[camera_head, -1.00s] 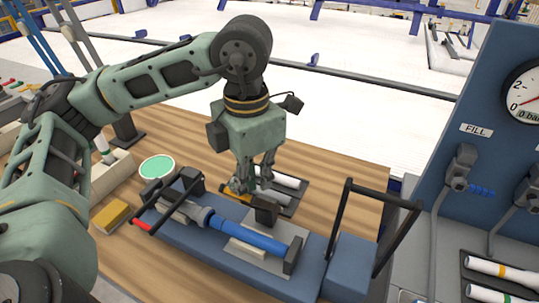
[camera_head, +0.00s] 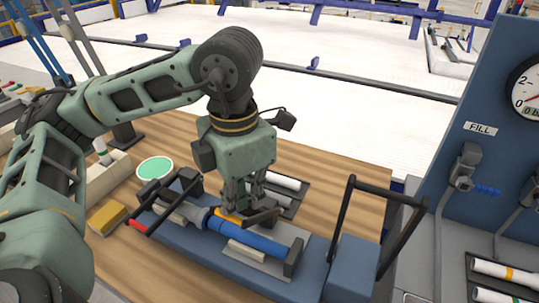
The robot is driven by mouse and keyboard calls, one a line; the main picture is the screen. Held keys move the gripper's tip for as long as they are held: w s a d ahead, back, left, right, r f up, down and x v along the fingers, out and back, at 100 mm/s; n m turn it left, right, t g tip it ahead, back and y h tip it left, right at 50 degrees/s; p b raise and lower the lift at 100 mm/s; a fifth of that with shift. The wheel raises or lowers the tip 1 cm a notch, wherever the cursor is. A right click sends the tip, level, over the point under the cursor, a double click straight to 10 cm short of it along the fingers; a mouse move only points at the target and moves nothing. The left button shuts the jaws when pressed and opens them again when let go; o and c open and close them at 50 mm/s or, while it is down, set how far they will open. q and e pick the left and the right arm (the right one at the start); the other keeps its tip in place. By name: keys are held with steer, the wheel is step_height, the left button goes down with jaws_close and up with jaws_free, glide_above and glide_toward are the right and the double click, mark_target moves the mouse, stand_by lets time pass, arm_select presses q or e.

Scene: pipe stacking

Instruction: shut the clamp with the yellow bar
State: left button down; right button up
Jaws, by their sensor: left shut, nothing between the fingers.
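The clamp with the yellow bar (camera_head: 227,213) is on the blue fixture, beside the blue pipe (camera_head: 248,238). The short yellow bar is partly hidden by my left gripper. A dark clamp arm (camera_head: 263,217) reaches right from just below the fingers, close to the pipe; I cannot tell whether it presses on it. My left gripper (camera_head: 240,208) points down at the clamp, shut and empty, its fingertips at or very near the yellow bar. Contact is not clear. My right gripper is not in view.
A black upright handle frame (camera_head: 351,205) stands at the fixture's right end. A lever with a red grip (camera_head: 137,226) is at its left end. White pipes lie on a dark tray (camera_head: 290,195) behind. A yellow block (camera_head: 107,218) and green disc (camera_head: 155,168) lie left.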

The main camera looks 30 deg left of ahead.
mark_target(236, 218)
arm_select(q)
steer(key=shift+s+f, duration=0.15)
steer(key=shift+s, duration=0.05)
steer(key=shift+s+f+b, duration=0.65)
steer(key=shift+f+b, duration=0.1)
steer(key=shift+b, duration=0.05)
steer(key=shift+s+f, duration=0.15)
steer(key=shift+s, duration=0.1)
steer(key=shift+s+d+f+b, duration=0.1)
steer(key=shift+s+f+b, duration=0.7)
steer(key=shift+f+b, duration=0.25)
